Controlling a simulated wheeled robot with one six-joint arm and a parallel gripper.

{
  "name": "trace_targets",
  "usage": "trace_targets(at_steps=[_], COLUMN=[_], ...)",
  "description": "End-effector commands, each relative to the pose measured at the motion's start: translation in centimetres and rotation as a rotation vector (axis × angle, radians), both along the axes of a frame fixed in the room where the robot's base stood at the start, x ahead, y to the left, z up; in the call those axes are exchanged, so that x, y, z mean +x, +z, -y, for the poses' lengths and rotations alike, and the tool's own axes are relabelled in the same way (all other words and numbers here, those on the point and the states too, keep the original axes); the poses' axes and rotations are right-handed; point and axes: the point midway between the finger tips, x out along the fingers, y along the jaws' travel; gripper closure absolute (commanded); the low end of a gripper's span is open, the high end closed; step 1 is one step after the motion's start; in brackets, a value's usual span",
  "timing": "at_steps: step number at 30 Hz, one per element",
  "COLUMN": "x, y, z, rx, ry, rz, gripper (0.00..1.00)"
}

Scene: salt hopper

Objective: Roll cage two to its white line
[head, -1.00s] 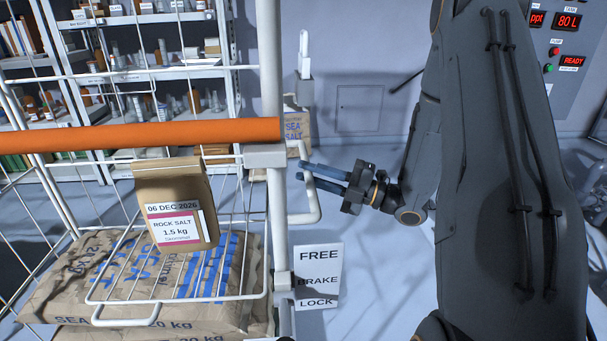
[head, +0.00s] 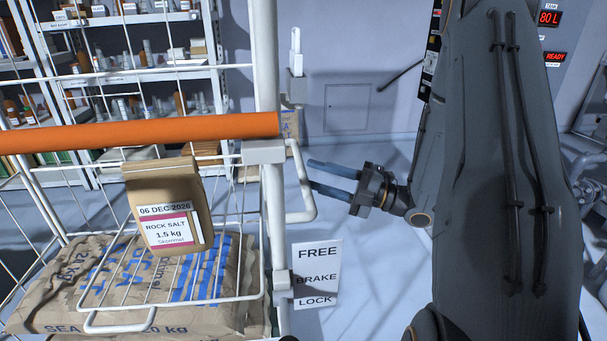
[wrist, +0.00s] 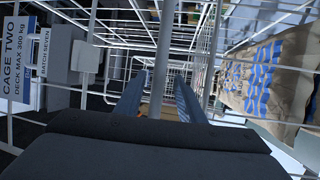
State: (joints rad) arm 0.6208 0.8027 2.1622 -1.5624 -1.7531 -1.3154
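Cage two (head: 275,235) is a white wire roll cage with an orange bar (head: 150,132); its CAGE TWO label (wrist: 15,58) shows in the wrist view. A white side handle (head: 304,190) sticks out from its right post. My gripper (head: 311,175) is at this handle, fingers apart, tips close to the bar. In the wrist view a white upright bar lines up between the two fingers (wrist: 160,78), with gaps on both sides; contact cannot be told. A FREE/BRAKE/LOCK plate (head: 317,275) is low on the post. No white floor line is discernible.
Sea salt sacks (head: 150,275) lie in the cage, and a rock salt bag (head: 172,212) is at its front. Shelves (head: 150,70) stand behind on the left. A control panel (head: 555,40) is at upper right. Pale floor (head: 370,290) is clear right of the plate.

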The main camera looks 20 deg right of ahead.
Motion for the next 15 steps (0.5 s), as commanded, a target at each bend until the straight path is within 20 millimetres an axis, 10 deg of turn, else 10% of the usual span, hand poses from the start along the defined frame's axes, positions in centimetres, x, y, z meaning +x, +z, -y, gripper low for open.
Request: trace_targets(at_steps=[15], x=[-1.9], y=[-0.6], z=[2.7], rx=[0.001], ry=[0.002], rz=[0.001], gripper=[0.64])
